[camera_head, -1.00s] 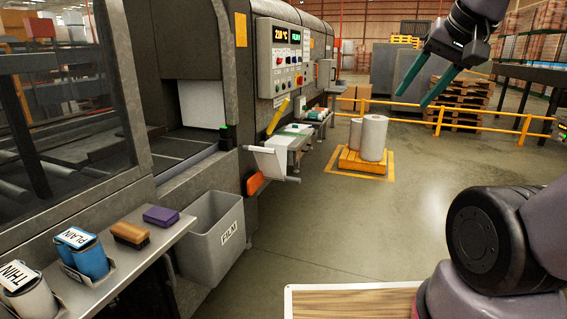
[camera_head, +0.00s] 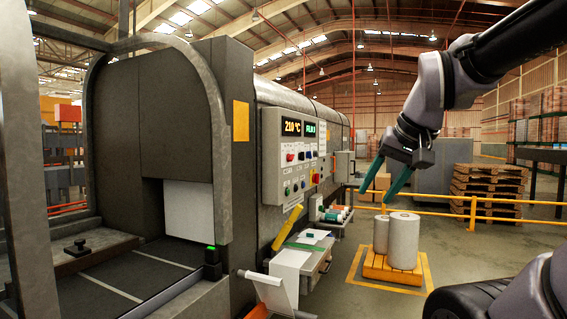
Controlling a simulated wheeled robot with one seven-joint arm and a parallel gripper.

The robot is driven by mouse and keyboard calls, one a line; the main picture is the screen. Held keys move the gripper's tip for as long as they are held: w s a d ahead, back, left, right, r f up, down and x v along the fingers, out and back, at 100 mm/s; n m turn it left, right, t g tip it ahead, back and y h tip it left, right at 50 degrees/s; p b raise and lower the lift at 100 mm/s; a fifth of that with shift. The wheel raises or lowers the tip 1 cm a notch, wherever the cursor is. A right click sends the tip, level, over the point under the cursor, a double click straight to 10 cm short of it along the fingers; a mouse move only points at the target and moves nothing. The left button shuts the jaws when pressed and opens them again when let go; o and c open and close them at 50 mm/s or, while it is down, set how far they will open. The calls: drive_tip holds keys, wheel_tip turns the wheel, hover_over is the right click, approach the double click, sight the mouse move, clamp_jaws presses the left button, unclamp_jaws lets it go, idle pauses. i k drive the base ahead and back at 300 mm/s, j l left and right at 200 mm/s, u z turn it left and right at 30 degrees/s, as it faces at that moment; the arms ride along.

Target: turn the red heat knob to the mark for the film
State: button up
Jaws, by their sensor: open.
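The grey control panel (camera_head: 283,160) is on the side of the machine, left of the picture's middle. A red knob (camera_head: 290,157) is on it below the orange display (camera_head: 291,127), which reads 210 °C. A green display beside it (camera_head: 309,130) seems to read FILM. The marks around the knob are too small to read. My gripper (camera_head: 375,197) hangs in the air to the right of the panel, well apart from it. Its two teal fingers are spread, with nothing between them.
A yellow handle (camera_head: 288,228) and a shelf with papers (camera_head: 299,262) stick out below the panel. White rolls (camera_head: 403,240) stand on an orange pallet (camera_head: 397,272) to the right. A yellow rail (camera_head: 455,203) runs behind. Floor shows between shelf and pallet.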

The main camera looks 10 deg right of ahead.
sight(289, 158)
drive_tip(key=u, duration=1.45)
drive_tip(key=j+u, duration=0.35)
drive_tip(key=i+j+u, duration=0.2)
drive_tip(key=j+u, duration=0.15)
drive_tip(key=i+j+u, duration=0.15)
drive_tip(key=j+u, duration=0.2)
drive_tip(key=i+j, duration=0.1)
drive_tip(key=j, duration=0.2)
drive_tip(key=i+j, duration=0.25)
drive_tip(key=j, duration=0.3)
drive_tip(key=j+z, duration=0.5)
drive_tip(key=k+l, duration=0.1)
drive_tip(key=l, duration=0.15)
drive_tip(key=k+l+z, duration=0.1)
drive_tip(key=l, duration=0.2)
drive_tip(key=k+l, duration=0.15)
drive_tip(key=l+z, duration=0.15)
drive_tip(key=l, duration=0.4)
drive_tip(key=l+z, duration=0.15)
drive_tip(key=l, duration=0.4)
drive_tip(key=l+z, duration=0.1)
drive_tip(key=l, duration=0.45)
drive_tip(key=l+z, duration=0.15)
drive_tip(key=l, duration=0.4)
drive_tip(key=i+l+z, duration=0.15)
drive_tip(key=l, duration=0.4)
drive_tip(key=i+l+z, duration=0.15)
drive_tip(key=l, duration=0.35)
